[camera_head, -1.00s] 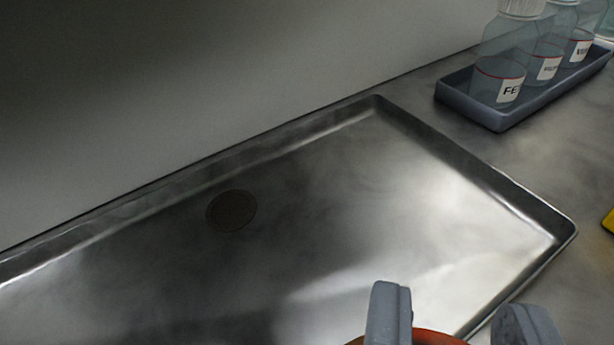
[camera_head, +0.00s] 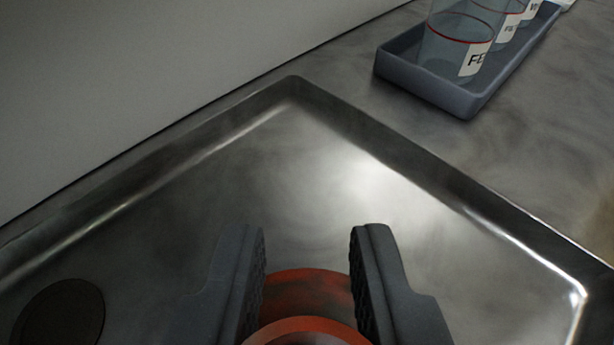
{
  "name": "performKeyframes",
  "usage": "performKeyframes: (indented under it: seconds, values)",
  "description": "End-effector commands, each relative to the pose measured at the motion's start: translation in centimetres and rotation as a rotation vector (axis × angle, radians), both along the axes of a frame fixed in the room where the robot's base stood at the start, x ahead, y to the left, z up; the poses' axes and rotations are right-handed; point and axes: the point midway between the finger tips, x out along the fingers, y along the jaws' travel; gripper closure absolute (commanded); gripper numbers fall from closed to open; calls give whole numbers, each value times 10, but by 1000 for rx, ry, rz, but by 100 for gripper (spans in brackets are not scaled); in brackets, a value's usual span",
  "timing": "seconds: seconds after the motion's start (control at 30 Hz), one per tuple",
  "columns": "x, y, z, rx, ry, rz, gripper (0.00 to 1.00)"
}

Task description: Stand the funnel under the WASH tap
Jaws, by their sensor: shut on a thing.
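My gripper (camera_head: 308,245) is at the bottom middle of the view, over the steel sink tray. Its two grey fingers are shut on an orange-red round thing, which I take to be the funnel (camera_head: 308,290). Only its upper curved parts show between the fingers. Its lower part is cut off by the picture edge, so I cannot tell whether it touches the tray. No tap shows in the view.
The steel sink tray (camera_head: 330,185) has a raised rim and a dark round drain (camera_head: 62,312) at lower left. A pale wall (camera_head: 130,80) runs along the back left. The tray floor around my gripper looks clear.

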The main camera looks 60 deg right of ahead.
Motion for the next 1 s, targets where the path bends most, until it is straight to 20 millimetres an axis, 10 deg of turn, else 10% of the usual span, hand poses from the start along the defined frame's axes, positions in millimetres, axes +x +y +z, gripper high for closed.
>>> performKeyframes:
  seconds: [0.83,0.9,1.0]
  values:
    - [19,-30,-29,2,3,2,99]
    - [19,-30,-29,1,2,2,63]
    - [19,-30,-29,0,3,2,55]
